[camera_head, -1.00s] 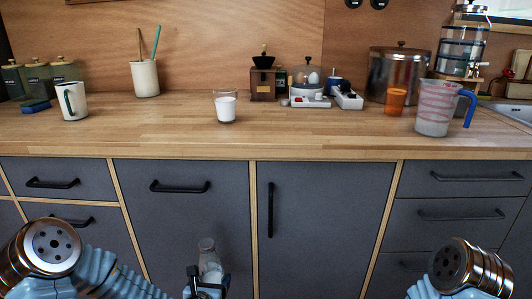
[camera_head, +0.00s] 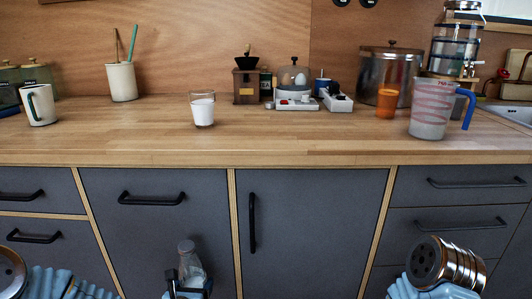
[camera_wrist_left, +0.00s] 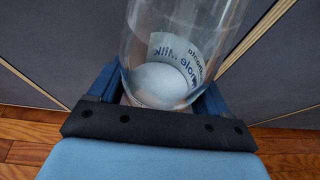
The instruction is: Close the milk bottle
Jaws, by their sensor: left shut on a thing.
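The milk bottle (camera_head: 188,264) is clear glass and stands nearly upright, slightly tilted, in front of the grey cabinet doors, below counter height. My left gripper (camera_head: 187,290) is shut on it. In the left wrist view the bottle (camera_wrist_left: 180,60) sits between the fingers, with "Whole Milk" print and a whitish base showing. The bottle's mouth is small in the head view, and I cannot tell whether a lid is on it. No separate lid can be made out. My right gripper is out of view; only part of my right arm shows.
The wooden counter (camera_head: 290,140) has free room at its front. On it stand a glass of milk (camera_head: 203,110), a mug (camera_head: 40,106), a utensil cup (camera_head: 121,82), a grinder (camera_head: 246,85), an orange cup (camera_head: 388,101), a measuring jug (camera_head: 431,110) and a steel pot (camera_head: 373,73). Drawer handles protrude below.

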